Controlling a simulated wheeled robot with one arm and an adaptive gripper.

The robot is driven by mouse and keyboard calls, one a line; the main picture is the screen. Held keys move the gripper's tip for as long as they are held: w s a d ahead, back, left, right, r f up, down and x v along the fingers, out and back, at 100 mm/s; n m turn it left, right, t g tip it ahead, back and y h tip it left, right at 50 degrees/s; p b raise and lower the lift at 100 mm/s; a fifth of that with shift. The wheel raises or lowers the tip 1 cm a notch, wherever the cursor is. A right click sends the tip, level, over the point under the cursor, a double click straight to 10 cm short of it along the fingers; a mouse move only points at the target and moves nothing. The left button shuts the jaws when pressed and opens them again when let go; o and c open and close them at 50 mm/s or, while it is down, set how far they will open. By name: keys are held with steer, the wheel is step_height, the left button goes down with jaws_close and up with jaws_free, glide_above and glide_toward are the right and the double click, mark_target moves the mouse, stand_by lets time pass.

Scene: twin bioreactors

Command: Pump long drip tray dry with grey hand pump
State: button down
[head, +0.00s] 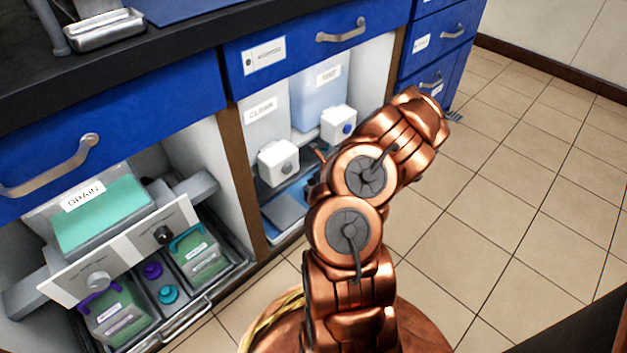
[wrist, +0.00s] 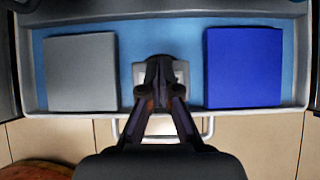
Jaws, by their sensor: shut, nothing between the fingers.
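A long tray (wrist: 70,110) with a light blue floor or liquid fills the upper wrist view. It is also partly visible in the lower right cabinet bay in the head view (head: 264,222). A grey square block (wrist: 80,72) is in its left part and a blue square block (wrist: 243,67) in its right part. A small pale grey square piece (wrist: 181,70) shows between them, partly hidden behind my gripper. I cannot tell which piece is the grey hand pump. My gripper (wrist: 159,68) is shut and empty over the tray's middle; contact cannot be judged.
A white CLEAN tank (head: 262,115) and a TEST tank (head: 320,90) with white taps stand above the tray. A DRAIN tank (head: 98,215) is in the left bay above green containers. The tiled floor (head: 520,200) at right is clear.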

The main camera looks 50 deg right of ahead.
steer(key=shift+r+p, duration=1.4)
steer(key=shift+p, duration=0.1)
steer(key=shift+f, duration=0.1)
steer(key=shift+f+b, duration=0.95)
steer(key=shift+f, duration=0.75)
steer(key=shift+r+p, duration=1.8)
steer(key=shift+p, duration=0.2)
steer(key=shift+f, duration=0.1)
